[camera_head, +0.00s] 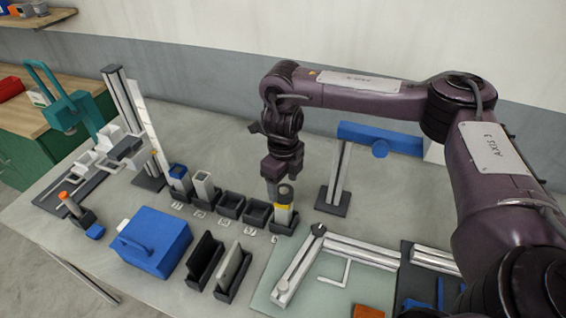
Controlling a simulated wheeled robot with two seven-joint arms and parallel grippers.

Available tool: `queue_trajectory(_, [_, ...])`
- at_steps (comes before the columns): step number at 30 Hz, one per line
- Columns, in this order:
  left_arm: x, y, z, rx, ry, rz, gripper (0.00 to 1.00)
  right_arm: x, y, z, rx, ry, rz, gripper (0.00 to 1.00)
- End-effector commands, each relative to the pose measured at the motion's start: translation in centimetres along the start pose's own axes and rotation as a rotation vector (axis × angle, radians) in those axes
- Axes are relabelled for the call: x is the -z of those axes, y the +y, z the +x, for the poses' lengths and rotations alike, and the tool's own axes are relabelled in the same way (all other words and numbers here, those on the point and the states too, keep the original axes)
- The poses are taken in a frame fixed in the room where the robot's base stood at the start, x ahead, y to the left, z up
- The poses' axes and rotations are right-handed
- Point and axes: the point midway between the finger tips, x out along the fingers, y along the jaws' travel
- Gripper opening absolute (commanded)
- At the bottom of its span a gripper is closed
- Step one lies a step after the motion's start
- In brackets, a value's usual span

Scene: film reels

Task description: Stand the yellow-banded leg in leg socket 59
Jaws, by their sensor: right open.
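The yellow-banded leg (284,207) stands upright in the rightmost of a row of dark sockets. Its top is dark and its band yellow. I cannot tell whether a finger touches the leg. Two sockets left of it, a middle one (257,212) and another (230,204), look empty. A grey leg (204,185) and a blue-topped leg (179,181) stand in the two leftmost sockets. The number tags in front are too small to read. My left gripper is not in view.
A blue box (152,240) and dark slotted holders (205,261) stand in front of the row. A pale green mat (330,268) with metal profiles lies at right. A post with a blue arm (378,137) stands behind. A teal device (64,112) is at left.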

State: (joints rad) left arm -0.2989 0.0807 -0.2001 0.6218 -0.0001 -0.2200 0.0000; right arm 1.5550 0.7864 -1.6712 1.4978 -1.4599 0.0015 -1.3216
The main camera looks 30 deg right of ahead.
Motion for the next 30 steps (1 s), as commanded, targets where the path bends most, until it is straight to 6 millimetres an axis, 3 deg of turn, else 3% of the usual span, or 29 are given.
queue_trajectory(1, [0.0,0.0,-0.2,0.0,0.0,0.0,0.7,-0.1,-0.1,-1.4,0.004,-0.005,-0.001,0.66])
queue_trajectory(6, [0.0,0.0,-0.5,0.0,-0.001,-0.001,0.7,-0.1,0.0,-4.3,0.003,-0.004,-0.001,0.66])
queue_trajectory(12, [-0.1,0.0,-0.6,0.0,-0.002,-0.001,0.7,-0.1,0.0,-6.4,0.001,-0.001,-0.001,0.66])
queue_trajectory(30, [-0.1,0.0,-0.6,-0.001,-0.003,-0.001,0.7,0.0,0.0,-7.0,-0.001,0.0,0.0,0.66])
